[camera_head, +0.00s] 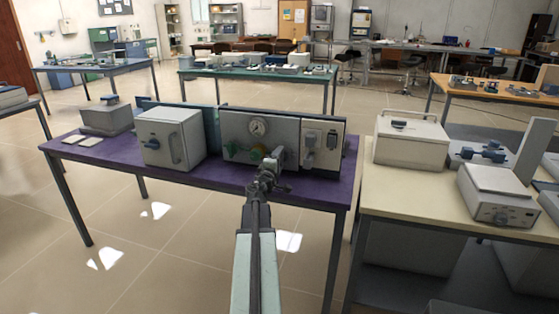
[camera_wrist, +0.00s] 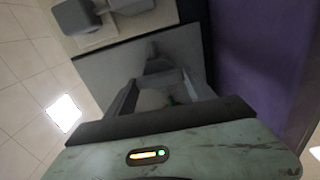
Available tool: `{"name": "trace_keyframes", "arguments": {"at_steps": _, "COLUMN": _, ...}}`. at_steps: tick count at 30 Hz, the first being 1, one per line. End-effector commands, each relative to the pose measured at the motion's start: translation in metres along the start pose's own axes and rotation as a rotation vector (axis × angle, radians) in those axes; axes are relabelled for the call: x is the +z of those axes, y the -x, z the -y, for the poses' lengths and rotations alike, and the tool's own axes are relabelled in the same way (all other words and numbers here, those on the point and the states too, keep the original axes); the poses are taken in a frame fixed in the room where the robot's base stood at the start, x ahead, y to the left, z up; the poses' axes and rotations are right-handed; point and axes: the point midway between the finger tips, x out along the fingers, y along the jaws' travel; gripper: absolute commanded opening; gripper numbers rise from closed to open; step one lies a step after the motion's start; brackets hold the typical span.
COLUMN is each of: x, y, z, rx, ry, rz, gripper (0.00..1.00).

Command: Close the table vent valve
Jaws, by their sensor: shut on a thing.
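A grey panel unit (camera_head: 288,128) with a round gauge (camera_head: 257,127) stands on the purple table (camera_head: 210,171). My gripper (camera_head: 274,158) is at the front of this panel, below and right of the gauge. It is shut on the table vent valve, whose handle is mostly hidden behind the gripper. In the wrist view the fingers of my gripper (camera_wrist: 160,82) reach toward the grey panel face (camera_wrist: 100,66). The exact turn of the valve handle cannot be told. Green and reddish fittings show just left of the gripper.
A white box furnace (camera_head: 172,137) stands left of the panel, with a grey device (camera_head: 106,118) farther left. A cream table (camera_head: 440,195) with a large box (camera_head: 410,141) and a balance (camera_head: 497,190) stands close on the right. Open tiled floor lies at left.

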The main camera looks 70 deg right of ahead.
Motion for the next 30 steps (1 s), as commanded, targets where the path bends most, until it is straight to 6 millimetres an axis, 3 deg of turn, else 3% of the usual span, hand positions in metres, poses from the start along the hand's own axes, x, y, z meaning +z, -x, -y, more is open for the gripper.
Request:
{"name": "trace_keyframes", "arguments": {"at_steps": 20, "x": -0.0014, "y": 0.0014, "z": 0.0012, "rx": -0.001, "ry": 0.055, "rz": -0.003, "gripper": 0.21}}
{"name": "trace_keyframes", "arguments": {"at_steps": 21, "x": -0.0014, "y": 0.0014, "z": 0.0012, "rx": -0.001, "ry": 0.055, "rz": -0.003, "gripper": 0.7}}
{"name": "trace_keyframes", "arguments": {"at_steps": 22, "x": -0.0013, "y": 0.0013, "z": 0.0011, "rx": -0.001, "ry": 0.055, "rz": -0.003, "gripper": 0.78}}
{"name": "trace_keyframes", "arguments": {"at_steps": 23, "x": -0.0013, "y": 0.0012, "z": 0.0011, "rx": -0.001, "ry": 0.055, "rz": -0.003, "gripper": 0.84}}
{"name": "trace_keyframes", "arguments": {"at_steps": 30, "x": -0.0008, "y": 0.0006, "z": 0.0007, "rx": 0.0, "ry": 0.055, "rz": -0.002, "gripper": 0.84}}
